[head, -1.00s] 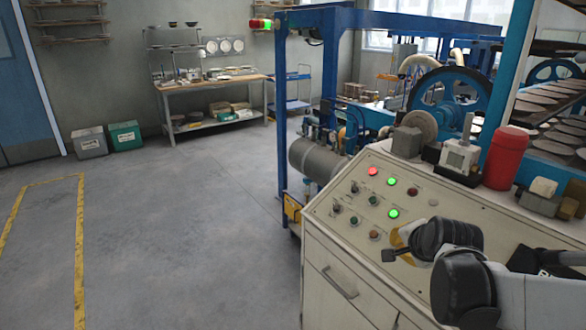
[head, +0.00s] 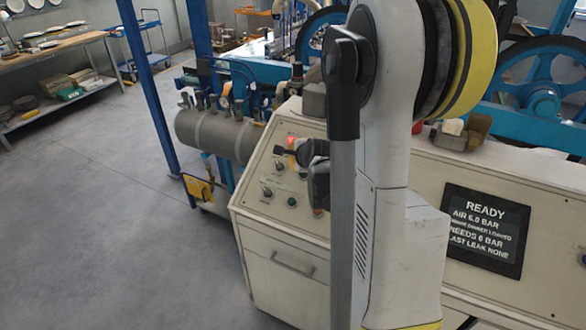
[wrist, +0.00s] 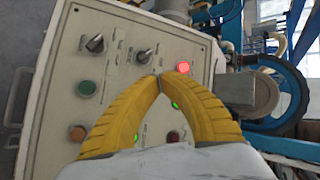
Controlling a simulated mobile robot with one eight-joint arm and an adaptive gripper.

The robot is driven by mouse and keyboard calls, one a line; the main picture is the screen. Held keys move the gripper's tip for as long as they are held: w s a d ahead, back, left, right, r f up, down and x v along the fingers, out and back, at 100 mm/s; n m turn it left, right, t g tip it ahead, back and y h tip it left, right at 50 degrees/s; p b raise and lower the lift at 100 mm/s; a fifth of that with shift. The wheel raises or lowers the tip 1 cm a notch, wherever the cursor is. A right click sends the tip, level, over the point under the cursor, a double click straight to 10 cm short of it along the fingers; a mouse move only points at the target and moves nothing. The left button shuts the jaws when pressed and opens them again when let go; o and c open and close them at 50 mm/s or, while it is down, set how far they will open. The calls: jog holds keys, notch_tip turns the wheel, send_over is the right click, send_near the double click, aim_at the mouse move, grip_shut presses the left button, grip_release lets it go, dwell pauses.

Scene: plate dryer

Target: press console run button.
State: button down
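The console's sloped panel (head: 257,180) stands in the middle of the head view, partly hidden by my arm. In the wrist view the panel (wrist: 118,65) carries dark knobs, a green button (wrist: 86,88) and an orange-red button (wrist: 78,133). The green button also shows in the head view (head: 291,202). The labels are too small to read, so I cannot tell which is run. A red lamp (wrist: 183,67) and a green lamp (wrist: 175,105) are lit. My gripper (wrist: 159,77) is over the panel, its yellow fingertips together and empty, to the right of the green button.
A dark display (head: 486,232) reads READY, AIR 6.0 BAR, NEEDS 6 BAR, LAST LEAK NONE. A grey tank (head: 218,131) and blue frame post (head: 153,95) stand left of the console. Blue wheels (head: 542,102) are behind it. The floor at left is clear.

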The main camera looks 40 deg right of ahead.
aim_at(300, 174)
jog(key=d+f+b, duration=0.1)
jog(key=f, duration=0.1)
jog(key=d+f+b, duration=0.1)
jog(key=f+b, duration=0.1)
jog(key=w+d+f+b, duration=0.1)
jog(key=f, duration=0.1)
jog(key=shift+w+d+f+b, duration=0.1)
jog(key=shift+f+b, duration=0.1)
jog(key=shift+b, duration=0.15)
jog(key=shift+w+d+f+b, duration=0.15)
jog(key=shift+d+f+b, duration=0.3)
jog(key=shift+f+b, duration=0.15)
dwell(1.0)
jog(key=shift+w+d+f+b, duration=0.1)
jog(key=shift+d+f+b, duration=0.1)
jog(key=shift+f+b, duration=0.2)
jog(key=shift+w+d+f+b, duration=0.1)
jog(key=shift+d+f+b, duration=0.1)
jog(key=shift+f+b, duration=0.25)
dwell(0.6)
jog(key=shift+r, duration=0.15)
jog(key=shift+s+a+r+p, duration=0.2)
jog(key=shift+a+r+p, duration=0.25)
jog(key=shift+r, duration=0.25)
